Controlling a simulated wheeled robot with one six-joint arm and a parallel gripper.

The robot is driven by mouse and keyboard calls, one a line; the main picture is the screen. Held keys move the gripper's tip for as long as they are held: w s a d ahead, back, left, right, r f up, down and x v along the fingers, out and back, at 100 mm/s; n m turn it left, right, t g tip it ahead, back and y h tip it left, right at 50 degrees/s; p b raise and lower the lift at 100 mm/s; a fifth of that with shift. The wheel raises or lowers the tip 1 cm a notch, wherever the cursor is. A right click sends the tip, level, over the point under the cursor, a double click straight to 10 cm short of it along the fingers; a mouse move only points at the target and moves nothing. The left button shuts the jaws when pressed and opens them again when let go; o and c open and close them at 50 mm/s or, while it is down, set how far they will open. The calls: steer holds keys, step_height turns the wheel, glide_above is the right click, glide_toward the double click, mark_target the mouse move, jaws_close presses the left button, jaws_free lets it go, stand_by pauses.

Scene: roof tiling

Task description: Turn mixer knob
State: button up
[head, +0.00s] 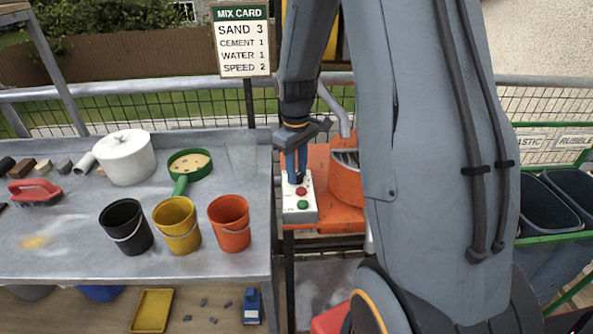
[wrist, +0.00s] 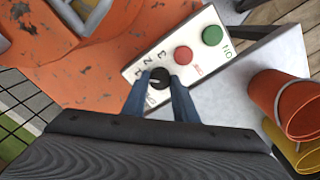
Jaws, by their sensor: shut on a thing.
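The mixer knob (wrist: 159,78) is small, round and black with a pale pointer mark; the pointer's exact setting is hard to tell. It sits on the white control box (wrist: 215,45), with the digits 1, 2 and 3 printed beside it. My gripper (wrist: 160,86) has its blue fingers closed on the knob from both sides. In the head view my gripper (head: 296,178) reaches down to the far end of the control box (head: 300,213) and hides the knob. The orange mixer (head: 345,180) stands right behind the box. The mix card (head: 240,41) reads SPEED 2.
A red button (head: 301,191) and a green button (head: 302,204) sit close to my fingers on the same box. Black, yellow and orange buckets (head: 229,223) stand on the grey bench (head: 200,275) to the left. Dark bins (head: 550,207) stand at right.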

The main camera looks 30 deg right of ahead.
steer(key=shift+m, duration=0.3)
steer(key=m+p, duration=0.1)
steer(key=m, duration=0.2)
steer(key=m+p, duration=0.1)
steer(key=m, duration=0.4)
steer(key=shift+w, duration=0.1)
steer(key=m, duration=0.4)
steer(key=shift+d+m+p, duration=0.1)
steer(key=shift+m+p, duration=0.2)
steer(key=shift+p, duration=0.05)
steer(key=shift+m, duration=2.3)
steer(key=shift+r, duration=0.1)
steer(key=o, duration=1.1)
steer(key=shift+c, duration=0.2)
